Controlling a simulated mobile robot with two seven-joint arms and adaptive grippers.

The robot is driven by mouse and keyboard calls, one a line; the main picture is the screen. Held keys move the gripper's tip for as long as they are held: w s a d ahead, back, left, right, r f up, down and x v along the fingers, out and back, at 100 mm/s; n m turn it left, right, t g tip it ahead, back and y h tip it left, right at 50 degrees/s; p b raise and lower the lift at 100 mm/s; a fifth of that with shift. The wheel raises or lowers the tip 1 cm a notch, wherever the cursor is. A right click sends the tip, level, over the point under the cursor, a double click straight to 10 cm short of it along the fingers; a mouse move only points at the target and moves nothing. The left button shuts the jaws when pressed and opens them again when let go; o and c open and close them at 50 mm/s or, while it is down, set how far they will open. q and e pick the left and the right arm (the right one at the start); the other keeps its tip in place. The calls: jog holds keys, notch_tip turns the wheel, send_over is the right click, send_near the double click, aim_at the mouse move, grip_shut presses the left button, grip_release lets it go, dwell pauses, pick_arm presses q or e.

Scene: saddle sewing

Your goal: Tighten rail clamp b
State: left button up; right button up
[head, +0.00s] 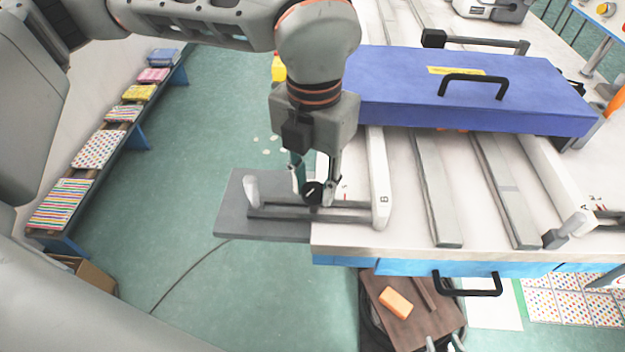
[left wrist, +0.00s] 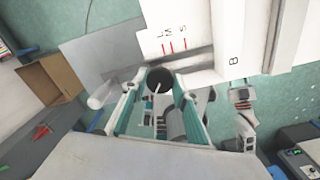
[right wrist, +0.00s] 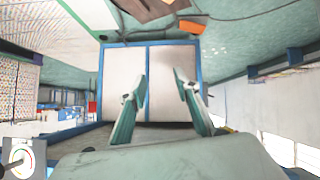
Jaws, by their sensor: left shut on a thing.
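Rail clamp b is the white bar (head: 380,190) marked "B" at the left front of the table, with a grey slotted arm (head: 345,212) running left from it. A round black knob (head: 312,192) with a pale line sits on that arm. My left gripper (head: 316,185) points down with its fingers on both sides of the knob, shut on it. The left wrist view shows the knob (left wrist: 160,80) between the teal fingers, by red marks lettered S, M and L (left wrist: 172,45). My right gripper (right wrist: 158,88) is open and empty, away from the clamp.
A blue cover with a black handle (head: 450,95) lies across the white table behind the clamp. A pale lever (head: 251,192) stands at the slotted arm's left end, over a grey plate (head: 228,218). Below the table edge is a brown board with an orange block (head: 396,303).

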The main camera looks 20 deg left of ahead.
pick_arm(q)
jog(key=m+p, duration=0.1)
jog(key=m, duration=0.3)
jog(key=shift+r+m, duration=0.1)
jog(key=shift+m, duration=0.2)
jog(key=m, duration=0.2)
jog(key=shift+m, duration=0.3)
jog(key=shift+m+p, duration=0.35)
jog(key=shift+m, duration=1.15)
jog(key=o, duration=1.1)
